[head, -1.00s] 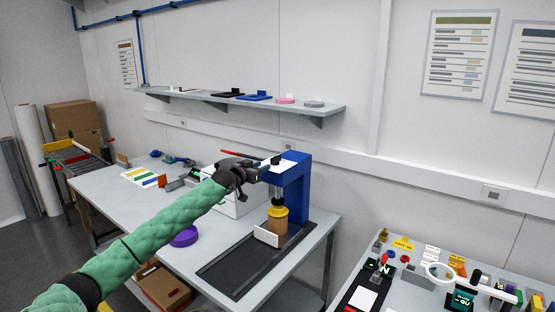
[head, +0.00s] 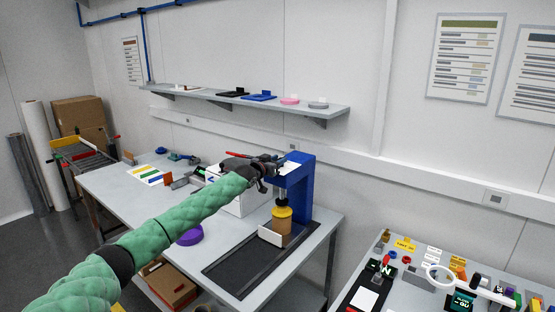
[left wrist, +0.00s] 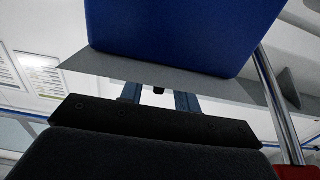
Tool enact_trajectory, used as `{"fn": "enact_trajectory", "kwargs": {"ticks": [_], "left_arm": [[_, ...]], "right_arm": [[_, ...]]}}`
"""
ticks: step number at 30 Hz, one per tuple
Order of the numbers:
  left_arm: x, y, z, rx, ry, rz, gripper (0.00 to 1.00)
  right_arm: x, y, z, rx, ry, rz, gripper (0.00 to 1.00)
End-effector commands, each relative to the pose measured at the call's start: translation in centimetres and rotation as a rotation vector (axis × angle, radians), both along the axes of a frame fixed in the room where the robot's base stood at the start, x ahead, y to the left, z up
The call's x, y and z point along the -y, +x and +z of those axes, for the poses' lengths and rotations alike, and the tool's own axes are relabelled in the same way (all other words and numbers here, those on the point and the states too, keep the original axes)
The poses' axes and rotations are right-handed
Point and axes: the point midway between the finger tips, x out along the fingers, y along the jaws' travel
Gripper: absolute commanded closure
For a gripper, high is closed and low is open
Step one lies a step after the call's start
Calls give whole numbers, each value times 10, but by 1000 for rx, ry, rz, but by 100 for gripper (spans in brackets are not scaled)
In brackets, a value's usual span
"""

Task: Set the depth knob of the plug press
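The blue plug press (head: 307,185) stands on the back bench, with a pale plate (head: 290,168) near its top. My left gripper (head: 277,166) is beside the upper front of the press, at that plate. In the left wrist view the gripper's two fingers (left wrist: 159,97) are apart below the edge of the grey plate (left wrist: 150,72) and the blue press body (left wrist: 180,35). A small dark piece (left wrist: 158,90) shows between them; I cannot tell whether it is the depth knob. My right gripper is out of view.
A lever with a red grip (head: 235,155) reaches left from the press, close behind my left gripper. A purple disc (head: 190,236) lies on the bench. A cluttered second bench (head: 400,290) is at right.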

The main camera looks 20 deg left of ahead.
Motion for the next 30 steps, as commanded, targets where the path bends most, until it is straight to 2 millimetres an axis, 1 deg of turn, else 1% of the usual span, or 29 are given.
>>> {"fn": "enact_trajectory", "kwargs": {"ticks": [8, 11, 13, 30], "left_arm": [[1, 1, -1, -1, 0, 0, 68], [0, 1, -1, -1, 0, 0, 86], [0, 1, -1, -1, 0, 0, 100], [2, 0, -3, -2, -3, 34, 100]], "right_arm": [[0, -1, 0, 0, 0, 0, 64], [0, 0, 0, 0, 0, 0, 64], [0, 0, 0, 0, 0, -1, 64], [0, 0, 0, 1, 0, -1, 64]]}}
